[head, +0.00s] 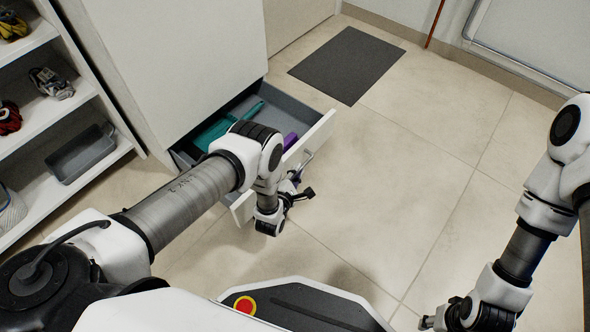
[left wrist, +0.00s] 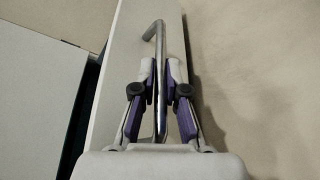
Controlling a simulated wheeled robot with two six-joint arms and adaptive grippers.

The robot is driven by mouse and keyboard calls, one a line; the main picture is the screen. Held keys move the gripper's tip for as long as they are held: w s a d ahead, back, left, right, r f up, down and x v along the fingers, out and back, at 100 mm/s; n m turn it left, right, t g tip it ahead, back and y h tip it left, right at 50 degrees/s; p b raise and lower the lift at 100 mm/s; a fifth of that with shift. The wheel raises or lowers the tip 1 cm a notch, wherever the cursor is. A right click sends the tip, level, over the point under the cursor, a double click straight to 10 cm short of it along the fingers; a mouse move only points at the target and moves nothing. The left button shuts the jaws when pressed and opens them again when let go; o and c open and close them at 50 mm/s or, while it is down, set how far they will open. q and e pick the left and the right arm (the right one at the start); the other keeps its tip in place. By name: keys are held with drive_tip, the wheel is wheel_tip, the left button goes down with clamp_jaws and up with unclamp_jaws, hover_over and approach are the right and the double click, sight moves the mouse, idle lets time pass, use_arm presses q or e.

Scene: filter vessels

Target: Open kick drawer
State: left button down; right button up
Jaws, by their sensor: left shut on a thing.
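The kick drawer (head: 319,131) at the foot of the white cabinet (head: 185,50) stands pulled out, its grey inside showing. A teal thing (head: 213,132) and a purple thing (head: 290,141) lie in it. The metal bar handle (left wrist: 153,32) is on the drawer front. My left gripper (left wrist: 161,75) is shut on the handle, with a purple-padded finger on each side of the bar. In the head view my left arm hides part of the drawer and its front. My right gripper (head: 428,322) is low at the right, away from the drawer; its jaws are too small to judge.
White shelves (head: 55,105) with a grey bin (head: 80,153) and several small items stand at the left. A dark mat (head: 347,65) lies on the tiled floor beyond the drawer. The floor (head: 410,160) to the right of the drawer is clear.

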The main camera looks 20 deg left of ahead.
idle(0.3)
use_arm(q)
drive_tip(key=c, duration=1.2)
unclamp_jaws()
drive_tip(key=shift+s, duration=0.1)
drive_tip(key=v, duration=1.2)
drive_tip(key=shift+f, duration=0.1)
